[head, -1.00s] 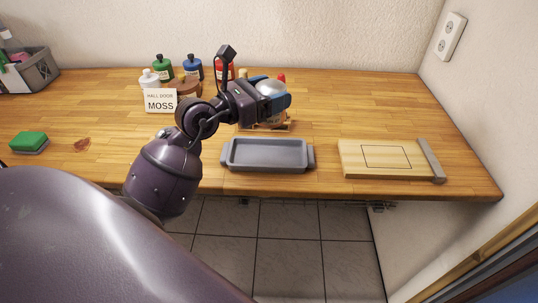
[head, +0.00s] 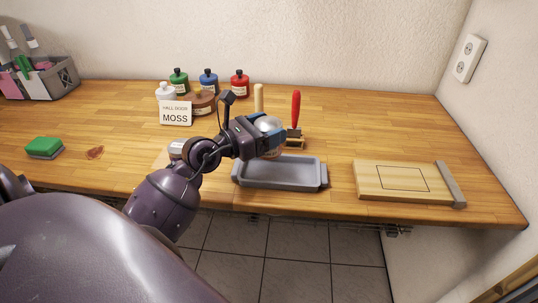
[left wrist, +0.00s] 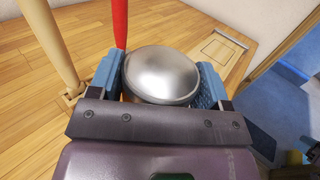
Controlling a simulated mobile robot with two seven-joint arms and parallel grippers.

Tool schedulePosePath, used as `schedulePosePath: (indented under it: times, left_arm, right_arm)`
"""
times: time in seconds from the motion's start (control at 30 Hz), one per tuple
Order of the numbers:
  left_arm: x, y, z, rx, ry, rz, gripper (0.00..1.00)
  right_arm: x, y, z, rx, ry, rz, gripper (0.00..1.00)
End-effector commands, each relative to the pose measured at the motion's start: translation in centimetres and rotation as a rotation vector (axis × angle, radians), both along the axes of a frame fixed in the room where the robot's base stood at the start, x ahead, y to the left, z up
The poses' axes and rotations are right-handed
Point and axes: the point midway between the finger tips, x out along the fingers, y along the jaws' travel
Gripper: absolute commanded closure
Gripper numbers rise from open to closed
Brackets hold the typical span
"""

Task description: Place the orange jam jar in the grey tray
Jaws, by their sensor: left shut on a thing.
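My left gripper (head: 271,137) is shut on a jar with a domed silver lid (head: 268,123). Only a small strip of the jar's body shows below the fingers, so its orange colour is hard to confirm. In the left wrist view the silver lid (left wrist: 161,75) sits between the two blue finger pads of the gripper (left wrist: 160,88). The grey tray (head: 280,186) lies near the front edge of the bench, and its visible floor is empty. My right gripper is not in view.
Behind the tray stand a red-handled tool (head: 295,110) and a pale wooden handle (head: 259,98). A cutting board (head: 400,192) lies right of the tray. A MOSS sign (head: 175,114) and several bottles stand at the back left. A green sponge (head: 44,146) lies far left.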

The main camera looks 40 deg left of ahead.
Motion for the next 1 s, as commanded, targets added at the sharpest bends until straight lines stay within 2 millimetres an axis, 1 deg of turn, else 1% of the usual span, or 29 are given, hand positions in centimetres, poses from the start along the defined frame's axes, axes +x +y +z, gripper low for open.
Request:
schedulePosePath:
  times: [0.03,0.27,0.5,0.6,0.7,1.0]
  left_arm:
    - [0.0,0.0,-0.7,0.000,0.000,0.000,0.67]
    - [0.0,0.0,-2.0,0.000,-0.001,0.000,0.67]
    - [0.0,0.0,-5.9,0.001,0.002,0.000,0.67]
    - [0.0,0.0,-6.8,0.000,0.000,0.000,0.67]
    - [0.0,0.0,-7.1,0.000,-0.002,0.000,0.67]
    - [0.0,0.0,-7.0,0.001,-0.003,0.000,0.67]
  right_arm:
    - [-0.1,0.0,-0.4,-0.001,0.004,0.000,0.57]
    - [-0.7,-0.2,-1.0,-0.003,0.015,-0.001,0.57]
    - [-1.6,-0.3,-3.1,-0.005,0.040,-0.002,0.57]
    - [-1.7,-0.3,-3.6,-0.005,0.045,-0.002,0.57]
    - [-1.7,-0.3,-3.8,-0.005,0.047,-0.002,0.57]
    - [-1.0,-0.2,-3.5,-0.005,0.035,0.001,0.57]
